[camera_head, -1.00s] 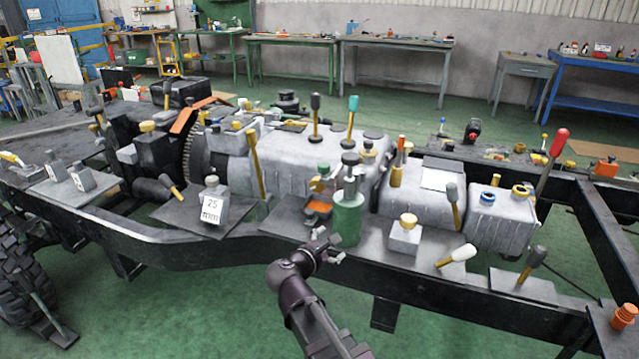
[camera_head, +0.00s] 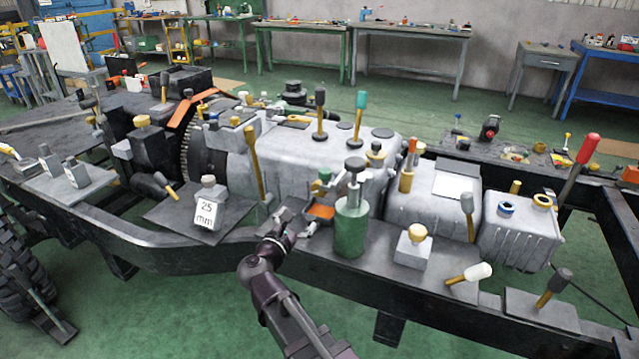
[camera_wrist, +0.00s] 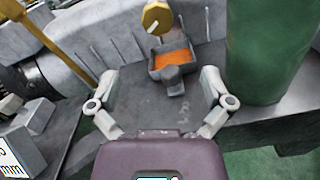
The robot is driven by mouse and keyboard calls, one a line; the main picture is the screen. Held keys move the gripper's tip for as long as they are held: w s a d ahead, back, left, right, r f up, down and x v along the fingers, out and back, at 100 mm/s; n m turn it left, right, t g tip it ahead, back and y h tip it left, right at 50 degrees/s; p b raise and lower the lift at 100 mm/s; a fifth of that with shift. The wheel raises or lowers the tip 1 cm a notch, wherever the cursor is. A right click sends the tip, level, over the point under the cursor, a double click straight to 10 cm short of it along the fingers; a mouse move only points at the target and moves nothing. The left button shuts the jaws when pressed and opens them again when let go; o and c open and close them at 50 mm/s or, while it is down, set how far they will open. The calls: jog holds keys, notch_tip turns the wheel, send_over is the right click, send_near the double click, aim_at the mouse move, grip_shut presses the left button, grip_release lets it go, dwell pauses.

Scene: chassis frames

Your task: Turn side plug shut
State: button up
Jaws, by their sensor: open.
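A round gold knob (camera_wrist: 157,17) with a pale pointer mark, likely the side plug, sits on the side wall of the grey housing (camera_wrist: 120,35) in the wrist view. In the head view it is small and hard to make out. My gripper (camera_wrist: 160,80) is open and empty, its two fingers spread wide. The knob lies beyond the fingertips, apart from them. In the head view my gripper (camera_head: 292,222) is at the near edge of the chassis, in front of the housing (camera_head: 285,165).
A small tray with an orange inside (camera_wrist: 172,58) and a dark stub (camera_wrist: 174,85) stand between my fingers and the knob. A green cylinder (camera_head: 350,228) stands close on the right. A block marked 25 mm (camera_head: 207,205) and a tall yellow lever (camera_head: 255,165) are on the left.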

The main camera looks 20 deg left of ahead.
aim_at(318, 191)
jog(key=shift+w, duration=0.4)
jog(key=shift+w+a, duration=0.1)
jog(key=shift+w, duration=0.05)
jog(key=w, duration=0.4)
jog(key=w+d, duration=0.1)
jog(key=w, duration=0.8)
jog(key=shift+w+d, duration=0.15)
jog(key=c, duration=1.1)
jog(key=shift+d, duration=0.25)
jog(key=shift+c, duration=0.2)
jog(key=shift+a, duration=0.2)
